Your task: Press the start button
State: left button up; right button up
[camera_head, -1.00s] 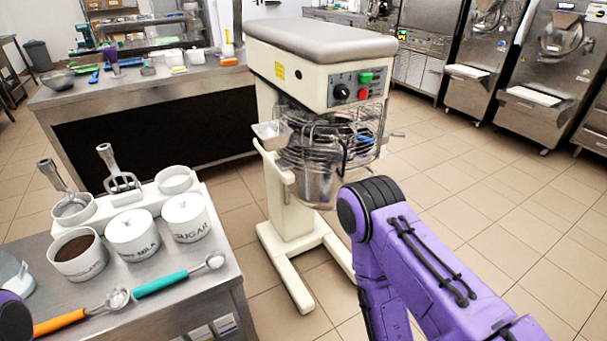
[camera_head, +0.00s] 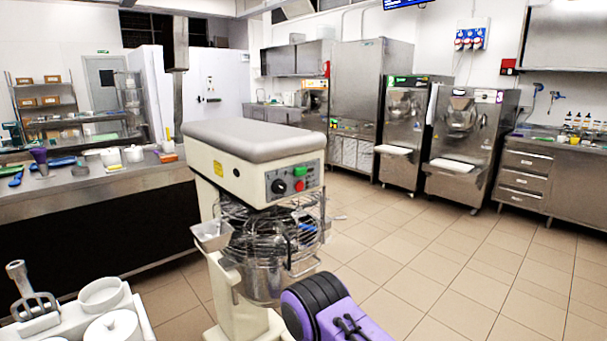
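A cream stand mixer (camera_head: 230,170) with a grey top stands in front of me. Its dark control panel holds a green button (camera_head: 300,171), a red button (camera_head: 299,186) and a black knob (camera_head: 278,186). A wire guard and a metal bowl (camera_head: 262,270) sit below the panel. A purple link of my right arm shows at the bottom, in front of the mixer's lower right side. Neither of my grippers is in the picture.
A counter with white canisters (camera_head: 112,328) is at lower left. A long steel counter (camera_head: 100,187) runs behind it. Steel batch freezers (camera_head: 402,135) (camera_head: 468,145) stand along the back, and a drawer cabinet (camera_head: 530,172) is at right. The tiled floor at right is clear.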

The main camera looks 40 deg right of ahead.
grip_shut()
dwell(1.5)
